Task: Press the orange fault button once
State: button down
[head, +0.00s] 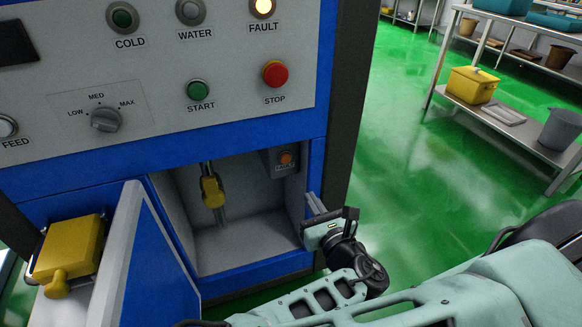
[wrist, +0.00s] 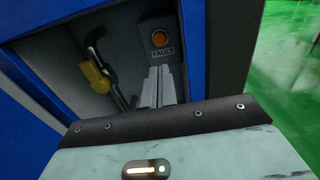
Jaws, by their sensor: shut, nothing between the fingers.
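The orange fault button (head: 286,158) sits on a small grey box on the right inner wall of an open compartment in the blue machine. In the wrist view the button (wrist: 160,38) shows above the word FAULT, beyond my fingertips. My gripper (head: 311,202) is at the compartment's right front edge, below the button and apart from it. In the wrist view my gripper (wrist: 158,78) is shut and empty, its fingers together and pointing into the compartment. A FAULT lamp (head: 262,8) on the upper panel glows pale yellow-white.
A yellow-handled lever (head: 212,190) hangs inside the compartment, left of the button. The compartment door (head: 158,265) stands open at the left. A red STOP button (head: 275,74) and green START button (head: 198,89) are on the panel above. Green floor (head: 400,160) is clear at right.

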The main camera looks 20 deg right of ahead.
aim_at(287, 160)
jog(key=w, duration=1.4)
jog(key=shift+a+f, duration=0.1)
jog(key=shift+f, duration=0.1)
